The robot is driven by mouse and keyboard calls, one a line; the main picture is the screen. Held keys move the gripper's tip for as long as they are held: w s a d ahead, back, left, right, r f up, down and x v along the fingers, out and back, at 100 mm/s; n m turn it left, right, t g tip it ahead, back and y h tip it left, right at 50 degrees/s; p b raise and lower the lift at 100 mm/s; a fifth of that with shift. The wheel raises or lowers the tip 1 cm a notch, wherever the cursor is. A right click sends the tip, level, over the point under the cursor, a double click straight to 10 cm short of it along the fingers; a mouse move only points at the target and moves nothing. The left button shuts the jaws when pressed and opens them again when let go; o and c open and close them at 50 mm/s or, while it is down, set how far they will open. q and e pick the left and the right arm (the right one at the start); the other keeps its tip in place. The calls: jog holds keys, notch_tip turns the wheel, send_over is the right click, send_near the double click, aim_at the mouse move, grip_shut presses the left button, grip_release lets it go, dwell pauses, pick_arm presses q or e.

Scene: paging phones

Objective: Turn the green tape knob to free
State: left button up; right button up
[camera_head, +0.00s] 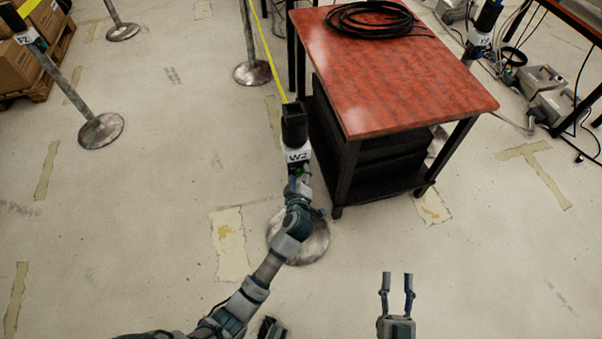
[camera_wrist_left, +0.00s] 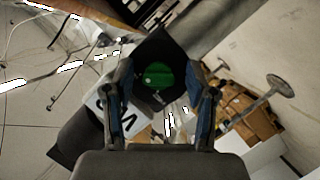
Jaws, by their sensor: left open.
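The green knob (camera_wrist_left: 158,76) shows in the left wrist view, on the dark head of the post. It lies between the spread fingers of my left gripper (camera_wrist_left: 160,80), which is open; I cannot tell whether they touch it. In the head view the post's black top (camera_head: 294,125) carries a white W2 label (camera_head: 298,156). A yellow tape (camera_head: 268,55) runs up from it. My left gripper (camera_head: 299,182) is just below the label and mostly hides the knob. My right gripper (camera_head: 397,284) is open and empty over the floor at the lower right.
A red-topped table (camera_head: 390,75) with a black cable coil (camera_head: 370,18) stands right beside the post. The post's round base (camera_head: 312,245) is partly behind my left arm. Another post (camera_head: 100,130) and boxes (camera_head: 20,65) are at the far left. The floor at lower right is clear.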

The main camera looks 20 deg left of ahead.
pick_arm(q)
jog(key=shift+w, duration=0.15)
grip_shut()
